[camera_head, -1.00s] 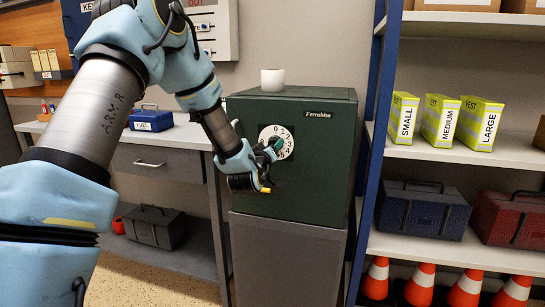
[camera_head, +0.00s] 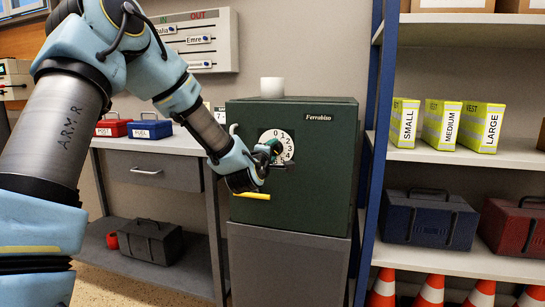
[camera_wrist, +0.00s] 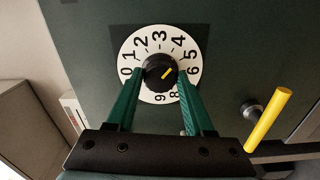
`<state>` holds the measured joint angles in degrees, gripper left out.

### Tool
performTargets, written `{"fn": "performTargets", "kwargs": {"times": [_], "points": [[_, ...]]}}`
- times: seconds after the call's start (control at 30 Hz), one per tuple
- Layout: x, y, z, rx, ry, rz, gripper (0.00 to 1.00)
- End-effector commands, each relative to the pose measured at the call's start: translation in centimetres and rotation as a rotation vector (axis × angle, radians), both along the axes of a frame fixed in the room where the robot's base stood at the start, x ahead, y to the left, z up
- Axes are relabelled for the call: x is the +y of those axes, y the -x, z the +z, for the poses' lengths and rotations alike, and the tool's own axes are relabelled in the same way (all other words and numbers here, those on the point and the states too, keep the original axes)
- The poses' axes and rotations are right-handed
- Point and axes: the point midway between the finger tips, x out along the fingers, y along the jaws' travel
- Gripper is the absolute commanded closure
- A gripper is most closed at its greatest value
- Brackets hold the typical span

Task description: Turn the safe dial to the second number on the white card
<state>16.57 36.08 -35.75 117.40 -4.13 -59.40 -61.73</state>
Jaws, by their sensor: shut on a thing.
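The dark green safe (camera_head: 298,205) stands on a grey cabinet. Its white dial (camera_head: 286,140) carries black numbers and also shows in the wrist view (camera_wrist: 131,47). The black knob (camera_wrist: 158,66) has a yellow mark pointing up and right, roughly between 4 and 5. My gripper (camera_wrist: 158,80) has its green fingers on either side of the knob, shut on it. In the head view my gripper (camera_head: 270,152) covers the dial's lower left. A small white card (camera_head: 220,115) with a 7 shows left of the safe, partly hidden; I cannot read the rest.
A yellow safe handle (camera_wrist: 268,120) sits right of my gripper in the wrist view, and below it in the head view (camera_head: 253,196). Shelves (camera_head: 450,160) close in the right side; a desk (camera_head: 150,143) stands left.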

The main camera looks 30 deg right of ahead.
Motion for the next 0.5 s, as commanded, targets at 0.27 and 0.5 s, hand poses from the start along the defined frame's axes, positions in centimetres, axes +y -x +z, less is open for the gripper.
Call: {"fn": "performTargets", "kwargs": {"times": [0.27, 0.5], "points": [[0.07, -0.06, -0.12, 0.088, 0.092, 0.001, 1.00], [0.05, -0.04, -0.05, 0.116, 0.122, 0.001, 1.00]]}}
